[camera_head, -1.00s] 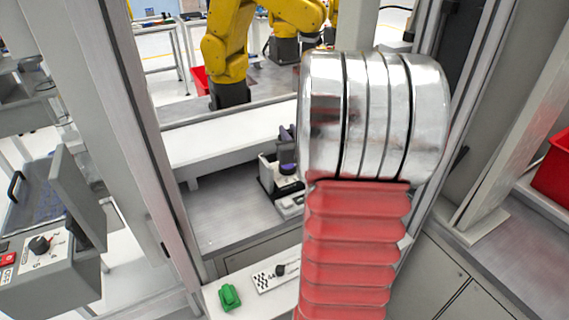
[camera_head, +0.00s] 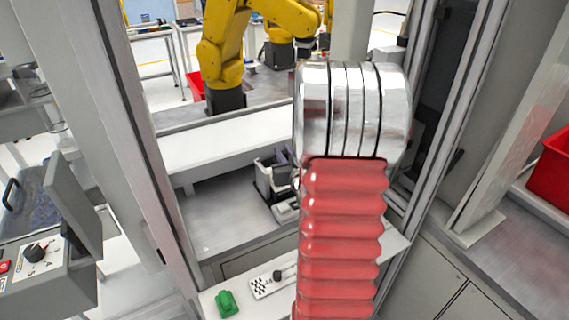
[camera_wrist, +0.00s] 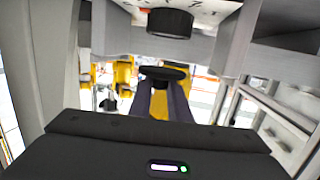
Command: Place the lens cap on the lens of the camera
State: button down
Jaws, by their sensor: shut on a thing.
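In the wrist view, my gripper (camera_wrist: 163,86) has its two dark purple fingers closed on a thin black disc, the lens cap (camera_wrist: 164,73). The cap is held at the fingertips, seen nearly edge-on. Beyond and above it in the picture is a short black cylinder, which looks like the camera's lens (camera_wrist: 170,22), below a pale face with dark markings. A visible gap separates cap and lens in the picture; their true distance is hard to tell. In the head view my arm hides much of this area, and the cap cannot be made out.
In the head view, a white-and-dark device (camera_head: 268,178) stands on the grey bench, partly hidden. A green item (camera_head: 226,303) and a white perforated plate (camera_head: 270,284) lie on the front ledge. Upright frame posts flank the opening. A yellow arm (camera_head: 222,60) stands behind; a red bin (camera_head: 552,172) is at right.

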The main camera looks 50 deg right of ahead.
jog(key=shift+f, duration=2.1)
jog(key=c, duration=1.7)
grip_release()
jog(key=shift+f, duration=0.1)
jog(key=shift+o, duration=0.2)
